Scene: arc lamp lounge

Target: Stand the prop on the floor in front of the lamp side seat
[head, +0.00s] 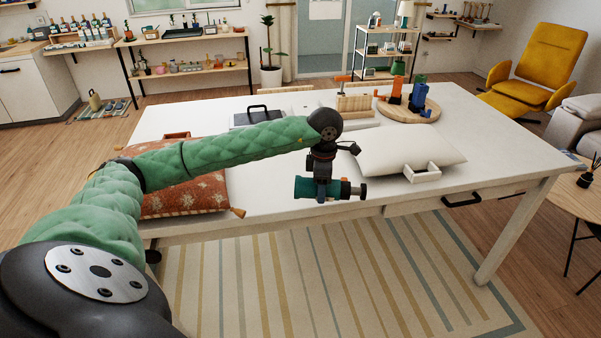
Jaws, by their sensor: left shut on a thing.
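My left gripper (323,186) is shut on a teal and black cylinder with an orange band, which I take as the prop (304,187). The prop lies sideways in the grip, just off the near edge of the white table, above the rug side. The fingers hide its middle. A yellow armchair (552,55) with a footrest stands at the far right; part of a grey seat (582,119) shows at the right edge. I cannot tell which is the lamp side seat, as no arc lamp is clear. My right gripper is out of view.
The white table (270,203) holds a white cushion (395,150), a rust cushion (185,192), a small white box (422,172) and a round wooden board (425,116). A striped rug (300,270) lies clear in front. A small round table (555,185) stands at right.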

